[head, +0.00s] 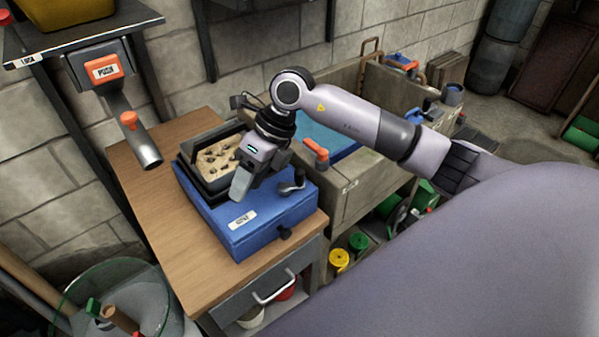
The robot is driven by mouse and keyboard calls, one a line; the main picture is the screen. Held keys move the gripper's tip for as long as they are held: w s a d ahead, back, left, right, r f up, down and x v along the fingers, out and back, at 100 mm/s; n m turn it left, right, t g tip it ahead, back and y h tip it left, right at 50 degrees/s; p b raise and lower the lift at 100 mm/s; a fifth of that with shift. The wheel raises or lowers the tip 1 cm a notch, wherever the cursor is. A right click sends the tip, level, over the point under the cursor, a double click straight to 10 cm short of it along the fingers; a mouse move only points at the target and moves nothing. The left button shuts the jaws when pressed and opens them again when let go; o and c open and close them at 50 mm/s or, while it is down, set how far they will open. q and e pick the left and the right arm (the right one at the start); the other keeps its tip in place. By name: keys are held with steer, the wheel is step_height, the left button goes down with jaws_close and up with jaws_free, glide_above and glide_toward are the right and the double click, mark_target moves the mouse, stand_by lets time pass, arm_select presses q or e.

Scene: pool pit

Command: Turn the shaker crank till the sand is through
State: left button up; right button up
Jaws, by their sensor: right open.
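The shaker is a blue box (250,228) with a white label, standing on the wooden bench top. A black tray (183,170) sits on it and holds tan sand with dark lumps (215,160). A dark crank (291,186) with a small upright handle shows at the box's right side. My right gripper (247,184) is open, pointing down over the box, between the tray and the crank. It appears apart from the crank handle. Its far finger and part of the tray's right side are hidden. My left gripper is out of view.
The wooden bench (168,232) has bare room left of the shaker. A grey chute with an orange knob (129,119) hangs above its back left. A glass bin (125,285) stands at lower left.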

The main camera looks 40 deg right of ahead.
mark_target(300, 170)
steer(key=d+h, duration=0.2)
steer(key=d, duration=0.2)
steer(key=d+r+m+h, duration=0.1)
steer(key=d+h, duration=0.1)
steer(key=d, duration=0.2)
steer(key=d+g+h, duration=0.1)
steer(key=d, duration=0.2)
steer(key=shift+w+d+r+m+h, duration=0.15)
steer(key=shift+w+d+m+h, duration=0.15)
steer(key=shift+w+d+h, duration=0.1)
steer(key=shift+f+p, duration=0.4)
steer(key=shift+f, duration=3.1)
jaws_close()
